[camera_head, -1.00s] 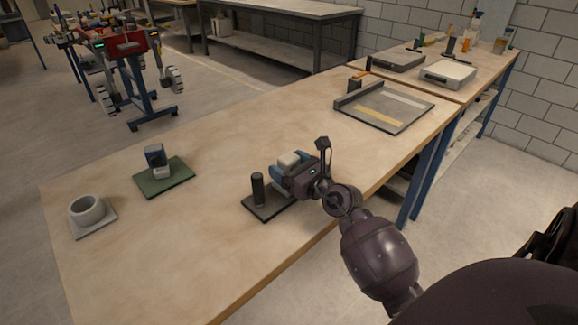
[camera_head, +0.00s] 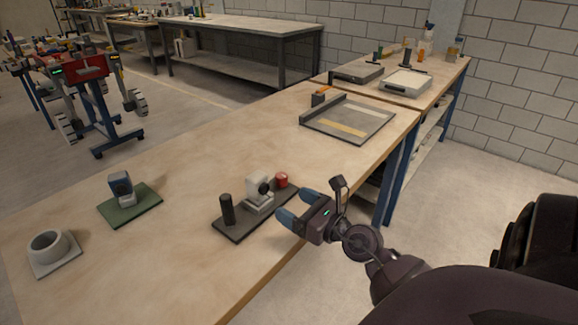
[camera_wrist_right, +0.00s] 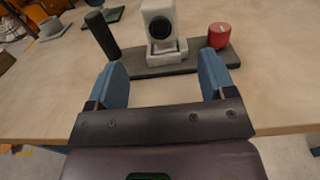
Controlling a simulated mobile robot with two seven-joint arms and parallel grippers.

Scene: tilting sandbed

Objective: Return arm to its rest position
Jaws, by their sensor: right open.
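My right gripper (camera_head: 298,211) is open and empty near the front edge of the wooden table. Its two blue fingers also show apart in the right wrist view (camera_wrist_right: 164,80). Beyond the fingertips is a dark base plate (camera_head: 244,228) bearing a black cylinder (camera_head: 227,209), a white block with a dark round face (camera_head: 258,191) and a red cylinder (camera_head: 282,180). In the right wrist view the white block (camera_wrist_right: 160,22) stands ahead of the gap between the fingers, with clear table between. My left gripper is not in view.
On the table (camera_head: 160,265) stand a green plate (camera_head: 143,209) with a blue-grey device (camera_head: 121,188), a grey ring on a plate (camera_head: 48,248), and a flat grey tray (camera_head: 362,128) at the back right. The table front is clear. A wheeled robot (camera_head: 93,95) stands on the floor.

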